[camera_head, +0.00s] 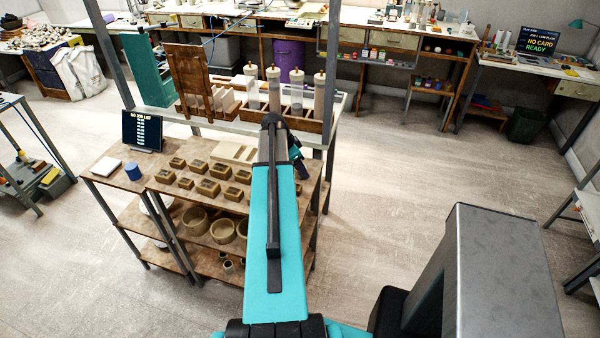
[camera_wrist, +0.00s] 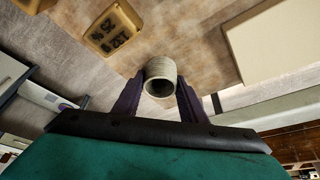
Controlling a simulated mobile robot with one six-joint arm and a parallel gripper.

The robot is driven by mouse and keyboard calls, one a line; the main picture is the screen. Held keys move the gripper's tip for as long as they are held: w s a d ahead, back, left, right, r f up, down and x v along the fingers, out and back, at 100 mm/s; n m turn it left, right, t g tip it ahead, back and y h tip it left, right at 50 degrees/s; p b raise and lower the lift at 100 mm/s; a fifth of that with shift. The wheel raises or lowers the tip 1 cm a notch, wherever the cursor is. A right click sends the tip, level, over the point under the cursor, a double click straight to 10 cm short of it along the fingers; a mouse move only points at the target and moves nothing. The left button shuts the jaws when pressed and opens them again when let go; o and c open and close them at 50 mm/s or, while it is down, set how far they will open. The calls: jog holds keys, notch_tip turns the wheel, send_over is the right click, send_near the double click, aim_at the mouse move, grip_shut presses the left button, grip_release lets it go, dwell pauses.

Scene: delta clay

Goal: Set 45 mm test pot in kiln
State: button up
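A small pale-grey cylindrical test pot (camera_wrist: 160,70) sits between the two dark purple fingers of my gripper (camera_wrist: 160,92) in the wrist view. The fingers meet its sides, and its dark open end faces the camera. Below and behind the pot I see a brown wooden surface. In the head view my teal arm reaches over the wooden rack (camera_head: 142,182) and hides the pot and the fingertips. I cannot make out a kiln for certain in either view.
Several small tan labelled boxes (camera_head: 208,187) stand on the rack top; one labelled box (camera_wrist: 114,27) shows near the pot in the wrist view. Bowls (camera_head: 195,220) fill the lower shelf. Floor (camera_head: 400,180) right is open.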

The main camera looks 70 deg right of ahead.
jog(key=c, duration=0.7)
jog(key=shift+o, duration=0.2)
jog(key=shift+r, duration=0.1)
jog(key=shift+r+b, duration=1.05)
jog(key=shift+r, duration=0.6)
jog(key=s+a+r+b, duration=0.1)
jog(key=s+a+b, duration=0.5)
jog(key=s+a, duration=0.2)
jog(key=a, duration=0.2)
jog(key=shift+s+a, duration=0.15)
jog(key=shift+a, duration=0.2)
jog(key=b, duration=0.3)
jog(key=shift+s+a, duration=0.15)
jog(key=a+b, duration=0.1)
jog(key=b, duration=0.4)
jog(key=shift+s, duration=0.35)
